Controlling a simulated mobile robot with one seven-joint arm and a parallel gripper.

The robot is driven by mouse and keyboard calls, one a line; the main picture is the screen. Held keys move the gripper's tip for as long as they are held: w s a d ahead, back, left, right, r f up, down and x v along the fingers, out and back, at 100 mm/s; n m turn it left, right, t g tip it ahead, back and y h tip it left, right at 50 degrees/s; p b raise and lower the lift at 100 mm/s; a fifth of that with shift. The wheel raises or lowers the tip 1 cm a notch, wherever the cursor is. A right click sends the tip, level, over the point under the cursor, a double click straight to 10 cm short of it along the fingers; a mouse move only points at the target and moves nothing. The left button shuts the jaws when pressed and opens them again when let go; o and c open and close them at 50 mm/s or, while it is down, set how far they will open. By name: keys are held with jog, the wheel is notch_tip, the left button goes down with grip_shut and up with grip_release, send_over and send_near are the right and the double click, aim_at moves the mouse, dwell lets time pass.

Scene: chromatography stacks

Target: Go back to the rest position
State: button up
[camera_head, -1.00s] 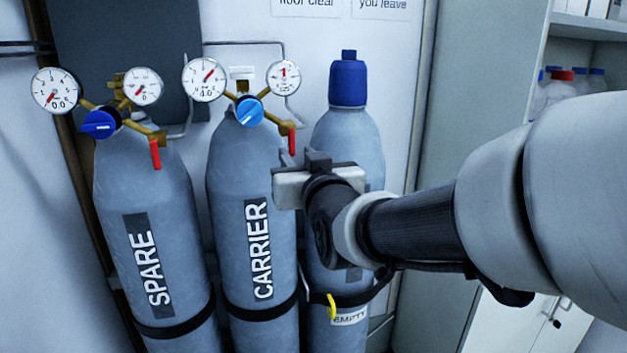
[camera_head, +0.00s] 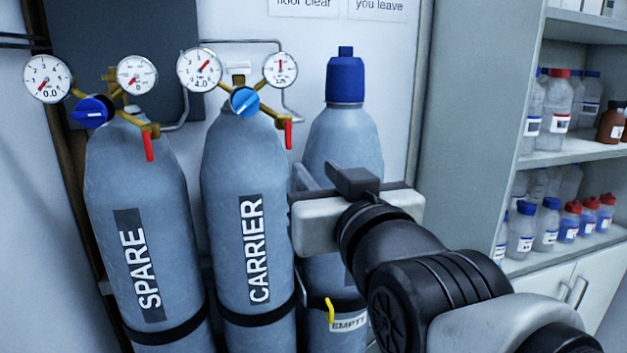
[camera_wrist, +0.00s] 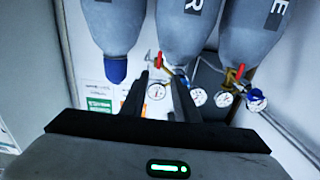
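My gripper (camera_head: 328,180) is in front of the empty cylinder in the head view, clear of the valves. In the wrist view its two dark fingers (camera_wrist: 160,97) stand apart with nothing between them. The carrier cylinder (camera_head: 245,180) has a regulator with a blue knob (camera_head: 244,101), two gauges and a red lever (camera_head: 288,135) hanging down. The spare cylinder (camera_head: 140,215) stands to its left with its own regulator and red lever (camera_head: 149,146). The empty cylinder (camera_head: 345,140) has a blue cap (camera_head: 345,78) and is partly hidden behind my gripper.
A shelf unit (camera_head: 480,100) with several bottles stands at the right. Black straps (camera_head: 258,312) hold the cylinders near the wall. A yellow hook (camera_head: 330,310) and a label (camera_head: 350,322) are on the empty cylinder. Signs hang on the wall behind.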

jog(key=s+d+f+m+g+h, duration=0.25)
jog(key=d+f+g, duration=0.45)
jog(key=f, duration=0.6)
jog(key=s+d+f+g+h, duration=0.3)
jog(key=s+d+f+g, duration=0.25)
jog(key=s, duration=0.45)
notch_tip(320, 180, up, 19)
jog(key=p, duration=2)
jog(key=shift+w+d+t, duration=0.15)
jog(key=shift+w+t, duration=0.15)
jog(key=shift+t, duration=0.05)
jog(key=shift+f+m+y, duration=0.1)
jog(key=shift+m+y, duration=0.15)
